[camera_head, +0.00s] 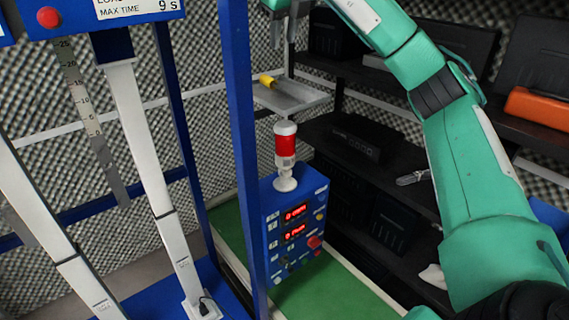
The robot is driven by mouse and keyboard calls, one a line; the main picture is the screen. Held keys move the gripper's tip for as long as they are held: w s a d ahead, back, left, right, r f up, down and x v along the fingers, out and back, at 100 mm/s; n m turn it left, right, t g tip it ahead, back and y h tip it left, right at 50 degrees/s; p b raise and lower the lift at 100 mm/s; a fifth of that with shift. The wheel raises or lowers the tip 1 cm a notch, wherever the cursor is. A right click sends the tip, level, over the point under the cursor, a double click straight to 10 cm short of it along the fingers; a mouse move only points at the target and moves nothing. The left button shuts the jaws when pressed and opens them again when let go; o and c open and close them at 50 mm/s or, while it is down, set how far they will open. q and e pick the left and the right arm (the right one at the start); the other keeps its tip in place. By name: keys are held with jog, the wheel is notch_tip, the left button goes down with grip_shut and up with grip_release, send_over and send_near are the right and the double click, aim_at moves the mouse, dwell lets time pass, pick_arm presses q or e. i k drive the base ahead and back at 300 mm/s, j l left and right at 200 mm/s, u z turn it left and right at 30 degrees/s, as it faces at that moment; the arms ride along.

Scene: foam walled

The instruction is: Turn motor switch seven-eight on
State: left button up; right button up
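A blue control box (293,228) stands on the green surface right of the blue post. Its front has two red lit displays, a red knob (314,242), a yellow button and several small controls. The labels are too small to read, so I cannot tell which control is motor switch seven-eight or how it is set. My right gripper (286,30) is at the top middle, well above the box and apart from it. Its two grey fingers point down with a gap between them, and nothing shows between them. My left gripper is out of view.
A red and white lamp (285,155) stands on the box. A blue frame post (238,130) rises close at its left. Dark shelves (350,145) with black cases and an orange case (538,108) stand behind. A yellow-handled tool (268,81) lies on a light ledge.

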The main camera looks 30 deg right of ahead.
aim_at(314, 242)
jog(key=z, duration=1.35)
